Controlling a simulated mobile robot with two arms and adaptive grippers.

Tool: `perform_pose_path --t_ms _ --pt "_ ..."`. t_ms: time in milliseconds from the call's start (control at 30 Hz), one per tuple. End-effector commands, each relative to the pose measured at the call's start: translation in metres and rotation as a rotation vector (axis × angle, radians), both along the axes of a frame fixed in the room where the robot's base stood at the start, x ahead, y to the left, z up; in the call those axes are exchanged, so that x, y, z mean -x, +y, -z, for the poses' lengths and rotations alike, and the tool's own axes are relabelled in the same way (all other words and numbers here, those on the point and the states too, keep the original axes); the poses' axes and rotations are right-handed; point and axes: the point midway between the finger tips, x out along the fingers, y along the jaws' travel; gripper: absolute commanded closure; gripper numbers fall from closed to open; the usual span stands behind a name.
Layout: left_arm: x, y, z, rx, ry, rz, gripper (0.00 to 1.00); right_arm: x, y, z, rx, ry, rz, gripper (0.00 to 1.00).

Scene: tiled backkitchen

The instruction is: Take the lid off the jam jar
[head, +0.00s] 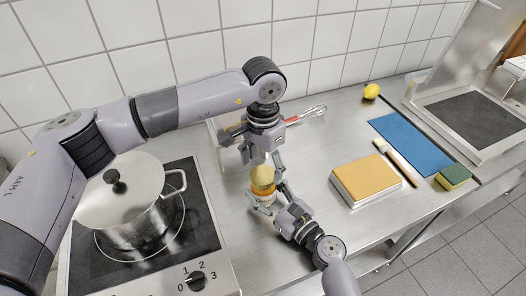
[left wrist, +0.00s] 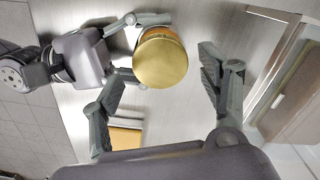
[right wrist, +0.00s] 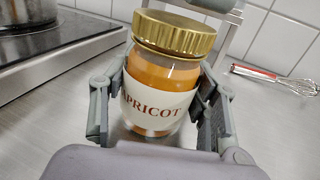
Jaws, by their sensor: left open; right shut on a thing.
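My right gripper (right wrist: 157,108) is shut on the jar's body, one finger on each side, below the lid. My left gripper (head: 260,157) is open and empty, pointing down just above the lid. Its fingers (left wrist: 158,78) are spread wide in the left wrist view, apart from the lid. Whether the jar's base touches the counter is unclear.
A lidded pot (head: 128,208) stands on the hob (head: 205,245) at left. A red-handled whisk (head: 305,115) lies behind the jar. To the right are a yellow-topped block (head: 365,178), a brush (head: 395,160), a blue mat (head: 410,143), a sponge (head: 453,176) and a lemon (head: 371,91).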

Motion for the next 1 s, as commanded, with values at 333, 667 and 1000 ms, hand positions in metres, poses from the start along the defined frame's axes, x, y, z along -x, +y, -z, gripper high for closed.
perform_pose_path --t_ms 333,667,1000 --pt "0.0 0.0 0.023 -0.001 -0.001 -0.001 0.31 0.0 0.0 0.001 0.002 0.001 0.0 1.0" --pt "0.0 0.0 0.022 -0.001 -0.001 -0.001 0.41 0.0 0.0 0.001 0.002 0.001 0.0 1.0" --pt "0.0 0.0 0.022 -0.001 -0.001 -0.001 0.64 0.0 0.0 0.001 0.002 0.001 0.0 1.0"
